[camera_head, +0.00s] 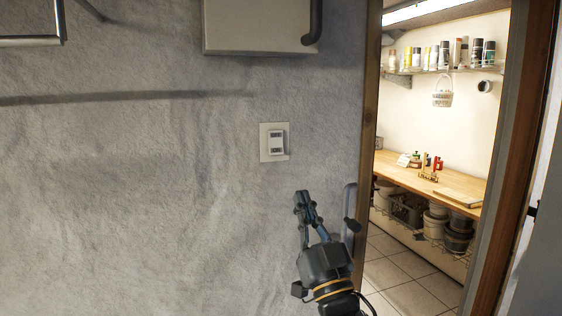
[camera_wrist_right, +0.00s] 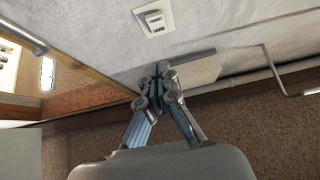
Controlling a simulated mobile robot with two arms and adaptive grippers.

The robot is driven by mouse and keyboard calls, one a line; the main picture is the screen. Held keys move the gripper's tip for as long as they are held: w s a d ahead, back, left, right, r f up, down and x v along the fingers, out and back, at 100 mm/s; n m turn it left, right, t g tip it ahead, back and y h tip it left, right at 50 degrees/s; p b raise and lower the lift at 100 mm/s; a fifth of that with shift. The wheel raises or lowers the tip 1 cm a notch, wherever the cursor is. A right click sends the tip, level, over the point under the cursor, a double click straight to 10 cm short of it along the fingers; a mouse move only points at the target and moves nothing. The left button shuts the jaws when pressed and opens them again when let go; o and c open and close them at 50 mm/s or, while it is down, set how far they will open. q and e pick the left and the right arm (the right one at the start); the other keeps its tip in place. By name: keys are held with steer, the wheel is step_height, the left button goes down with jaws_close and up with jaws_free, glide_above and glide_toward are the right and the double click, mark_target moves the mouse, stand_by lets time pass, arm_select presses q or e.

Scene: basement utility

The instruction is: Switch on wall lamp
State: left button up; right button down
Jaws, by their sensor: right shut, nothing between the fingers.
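A white wall switch (camera_head: 275,142) is mounted on the grey rough wall, left of the doorway. It also shows in the right wrist view (camera_wrist_right: 153,19), near the top. My right gripper (camera_head: 304,197) is below and a little right of the switch in the head view, its fingers pointing up. The fingers are shut with nothing between them, and they look apart from the switch. The right wrist view also shows the closed fingertips (camera_wrist_right: 163,70) below the switch. My left gripper is not in view. No lamp can be made out for certain.
A grey box (camera_head: 260,27) with a dark pipe hangs on the wall above the switch. A wooden door frame (camera_head: 370,110) stands to the right. Beyond it are a lit room with a wooden counter (camera_head: 400,172), shelves and buckets. The wall left of the switch is mostly clear.

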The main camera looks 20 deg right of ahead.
mark_target(277, 146)
steer(key=shift+w+f+p+x, duration=0.35)
steer(key=shift+p+x, duration=0.7)
steer(key=shift+x, duration=1.1)
steer(key=shift+w+f+p+x, duration=0.35)
steer(key=shift+p+x, duration=0.75)
steer(key=shift+x, duration=1.05)
steer(key=shift+w+f+p+x, duration=0.2)
steer(key=shift+f+p+x, duration=0.25)
steer(key=shift+p+x, duration=1.15)
steer(key=shift+w+a+r+b, duration=0.15)
steer(key=shift+w+r+b, duration=0.1)
steer(key=shift+w+b, duration=0.25)
steer(key=shift+s, duration=0.1)
